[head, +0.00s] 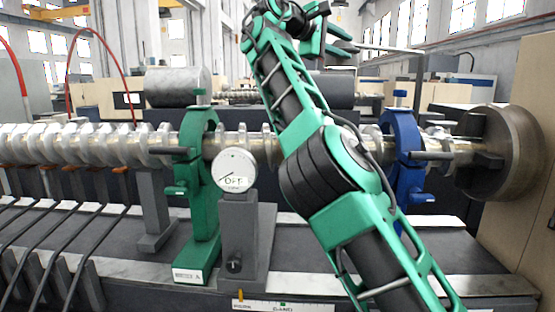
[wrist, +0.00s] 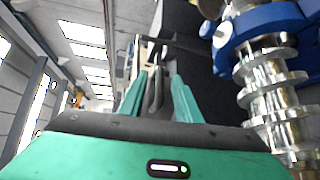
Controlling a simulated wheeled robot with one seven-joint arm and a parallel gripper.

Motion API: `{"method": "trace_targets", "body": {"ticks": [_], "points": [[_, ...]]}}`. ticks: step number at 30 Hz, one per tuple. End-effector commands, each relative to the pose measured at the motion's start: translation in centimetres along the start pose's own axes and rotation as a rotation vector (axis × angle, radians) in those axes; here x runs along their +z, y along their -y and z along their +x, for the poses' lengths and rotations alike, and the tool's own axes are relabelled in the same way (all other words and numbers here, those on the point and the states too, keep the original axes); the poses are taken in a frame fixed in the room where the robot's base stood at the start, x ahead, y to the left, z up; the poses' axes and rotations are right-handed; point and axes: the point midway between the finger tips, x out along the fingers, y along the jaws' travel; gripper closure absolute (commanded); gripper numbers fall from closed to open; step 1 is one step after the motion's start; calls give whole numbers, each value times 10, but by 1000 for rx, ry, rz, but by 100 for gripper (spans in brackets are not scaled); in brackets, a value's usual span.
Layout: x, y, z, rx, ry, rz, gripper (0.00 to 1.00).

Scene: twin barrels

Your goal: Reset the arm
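My arm rises from the bottom right of the head view, across the middle, to the top. My gripper (head: 352,41) is up there, above the crankshaft and pointing right, its two fingers apart. In the wrist view my gripper (wrist: 159,76) also shows two teal fingers with a gap between them. A grey shape shows in that gap; I cannot tell how near it is.
A long metal crankshaft (head: 85,145) spans the machine. A green clamp stand (head: 202,215) and a blue clamp stand (head: 407,150) hold it. A round dial marked OFF (head: 235,170) stands in front. A large chuck (head: 510,150) is at right. Grey barrels (head: 178,87) lie behind.

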Motion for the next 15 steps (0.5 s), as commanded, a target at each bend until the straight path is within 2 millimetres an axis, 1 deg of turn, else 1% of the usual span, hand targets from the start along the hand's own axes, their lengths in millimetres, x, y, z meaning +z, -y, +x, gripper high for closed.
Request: {"method": "trace_targets", "body": {"ticks": [1, 2, 3, 5, 6, 8, 9, 11, 12, 14, 15], "points": [[15, 1, 19, -31, 17, 23, 69], [25, 2, 32, -51, 27, 40, 69], [38, 5, 49, -80, 41, 65, 69], [61, 11, 77, -131, 66, 106, 69], [77, 16, 95, -167, 82, 135, 69], [103, 26, 123, -223, 108, 182, 69], [120, 35, 141, -261, 126, 212, 69], [147, 49, 166, -318, 153, 262, 69], [166, 60, 182, -358, 172, 296, 69], [193, 78, 204, -418, 201, 347, 69], [211, 92, 217, -461, 220, 382, 69]]}}
